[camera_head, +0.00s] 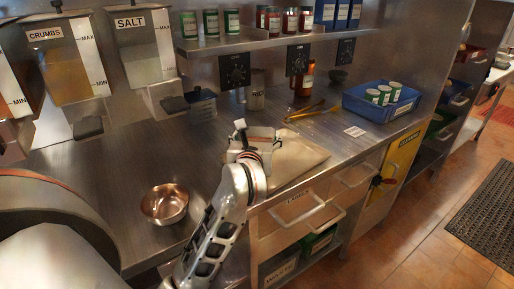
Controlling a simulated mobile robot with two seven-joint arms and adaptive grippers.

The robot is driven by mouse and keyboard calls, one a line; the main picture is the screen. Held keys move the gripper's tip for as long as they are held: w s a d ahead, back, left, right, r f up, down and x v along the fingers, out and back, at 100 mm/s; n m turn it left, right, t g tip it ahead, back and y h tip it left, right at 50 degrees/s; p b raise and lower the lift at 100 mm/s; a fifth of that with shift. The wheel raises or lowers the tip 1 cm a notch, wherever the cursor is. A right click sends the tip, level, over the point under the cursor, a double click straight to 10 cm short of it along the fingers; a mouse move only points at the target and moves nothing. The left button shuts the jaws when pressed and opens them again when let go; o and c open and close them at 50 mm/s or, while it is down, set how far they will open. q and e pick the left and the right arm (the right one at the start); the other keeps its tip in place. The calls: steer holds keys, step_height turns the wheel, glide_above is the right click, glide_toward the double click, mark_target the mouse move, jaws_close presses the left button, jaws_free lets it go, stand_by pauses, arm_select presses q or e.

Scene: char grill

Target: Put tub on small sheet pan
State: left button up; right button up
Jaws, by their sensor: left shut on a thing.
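My left gripper (256,135) is over the counter, at the left end of a flat tan-grey sheet that looks like the small sheet pan (303,158). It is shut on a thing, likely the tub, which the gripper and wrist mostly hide. I cannot tell whether the held thing touches the pan. The pan lies near the counter's front edge, its left part hidden behind my wrist. My right gripper is not in view.
A copper bowl (165,204) stands left of my arm. A dark container (201,106), a metal canister (255,92), yellow tongs (306,111) and a blue bin (381,101) with green-labelled cans stand farther back. The counter (135,155) is clear behind the bowl.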

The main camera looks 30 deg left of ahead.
arm_select(q)
steer(key=shift+f, duration=1.45)
steer(key=shift+f+b, duration=0.15)
steer(key=shift+b, duration=0.2)
steer(key=o, duration=1.5)
